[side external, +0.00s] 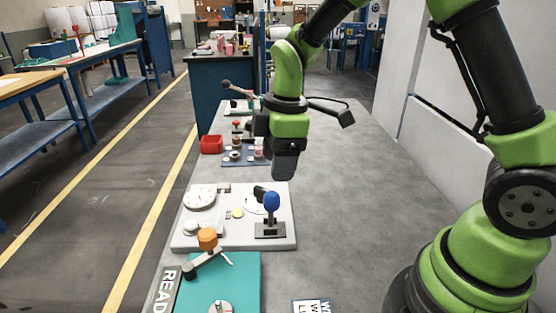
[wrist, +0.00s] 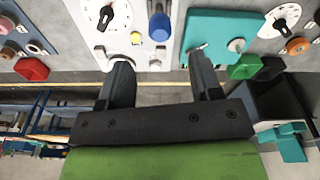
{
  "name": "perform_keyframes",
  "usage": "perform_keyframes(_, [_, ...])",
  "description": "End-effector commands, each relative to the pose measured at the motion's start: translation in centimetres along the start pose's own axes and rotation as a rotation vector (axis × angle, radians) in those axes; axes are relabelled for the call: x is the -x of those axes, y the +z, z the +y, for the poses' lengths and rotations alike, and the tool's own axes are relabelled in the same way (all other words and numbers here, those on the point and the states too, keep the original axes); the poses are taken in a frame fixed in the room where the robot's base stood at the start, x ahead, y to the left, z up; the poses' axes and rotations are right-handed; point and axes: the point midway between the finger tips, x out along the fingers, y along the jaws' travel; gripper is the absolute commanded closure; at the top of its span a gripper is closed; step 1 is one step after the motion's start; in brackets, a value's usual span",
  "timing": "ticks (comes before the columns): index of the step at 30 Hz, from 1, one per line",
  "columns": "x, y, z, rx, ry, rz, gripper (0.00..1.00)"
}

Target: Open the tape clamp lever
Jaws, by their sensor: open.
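One has a blue knob (side external: 271,201) and stands upright on a black base on a light grey panel (side external: 184,240). The other is a tilted arm with an orange knob (side external: 207,238) at the edge of a teal board (side external: 238,285). My gripper (side external: 286,176) hangs above the table beyond the grey panel, apart from both levers. In the wrist view my gripper (wrist: 162,75) has its fingers wide apart with nothing between them. The blue knob (wrist: 159,27) shows just past the fingers.
The grey panel also carries a white dial (side external: 199,197) and a yellow button (side external: 237,213). The table's right side (side external: 345,190) is clear.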

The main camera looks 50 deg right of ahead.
Motion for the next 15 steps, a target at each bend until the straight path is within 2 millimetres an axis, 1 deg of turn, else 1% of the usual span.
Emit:
perform_keyframes(4, [0.4,-1.4,0.0,0.009,-0.004,-0.080,0.41])
perform_keyframes(8, [0.2,-1.6,0.1,0.000,-0.001,-0.123,0.41])
perform_keyframes(11, [-0.8,-1.4,0.0,-0.001,-0.003,-0.124,0.41])
perform_keyframes(15, [-3.3,-1.1,0.0,-0.002,-0.006,-0.125,0.41])
